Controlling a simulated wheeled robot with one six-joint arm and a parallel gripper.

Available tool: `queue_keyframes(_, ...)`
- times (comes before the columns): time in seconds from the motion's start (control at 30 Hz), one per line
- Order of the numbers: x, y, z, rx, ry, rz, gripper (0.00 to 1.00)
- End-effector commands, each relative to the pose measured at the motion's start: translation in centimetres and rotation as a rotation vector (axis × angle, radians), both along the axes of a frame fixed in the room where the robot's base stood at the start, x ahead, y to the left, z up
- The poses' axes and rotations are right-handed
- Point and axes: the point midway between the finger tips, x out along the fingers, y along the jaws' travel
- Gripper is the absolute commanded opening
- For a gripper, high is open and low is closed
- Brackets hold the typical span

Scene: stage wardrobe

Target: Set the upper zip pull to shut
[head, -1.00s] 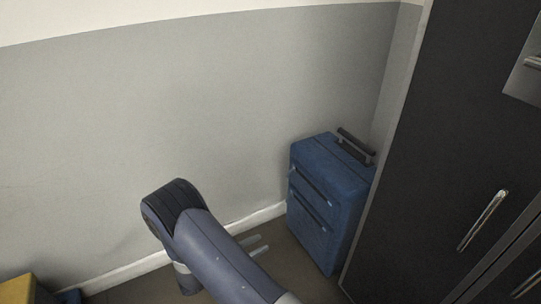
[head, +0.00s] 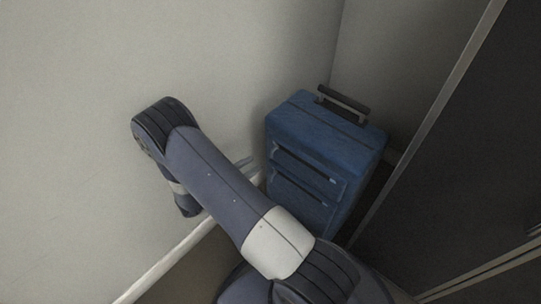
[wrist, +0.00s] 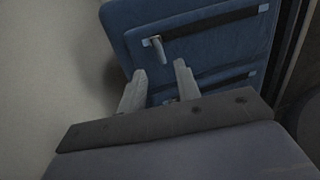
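A blue suitcase (head: 325,128) stands upright by the wall, with two zips across its front. The upper zip pull (wrist: 156,48) is a small pale tab at the left end of the upper dark zip line (wrist: 210,25) in the wrist view. The lower zip (wrist: 210,82) runs below it; its pull is partly hidden behind my fingers. My gripper (wrist: 161,70) is open and empty, its fingertips just below the upper pull in the picture; I see no contact.
A pale wall (head: 230,60) with a white skirting board (head: 185,249) runs along the left and behind the suitcase. A dark cabinet (head: 450,170) stands close on the right. The suitcase's raised handle (head: 343,99) is at its top back. Some bare floor shows at lower left.

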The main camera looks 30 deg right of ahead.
Motion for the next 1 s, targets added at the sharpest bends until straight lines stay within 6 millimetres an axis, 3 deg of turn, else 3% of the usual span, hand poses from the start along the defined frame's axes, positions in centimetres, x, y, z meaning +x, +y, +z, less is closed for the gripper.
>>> queue_keyframes(0.2,0.6,-4.2,-0.2,0.001,-0.001,-0.005,0.32)
queue_keyframes(0.4,1.0,-6.4,-0.1,0.0,0.0,-0.003,0.32)
queue_keyframes(0.83,1.1,-7.2,0.0,0.0,0.0,0.0,0.31)
queue_keyframes(1.0,1.1,-7.2,0.0,0.0,0.0,0.0,0.17)
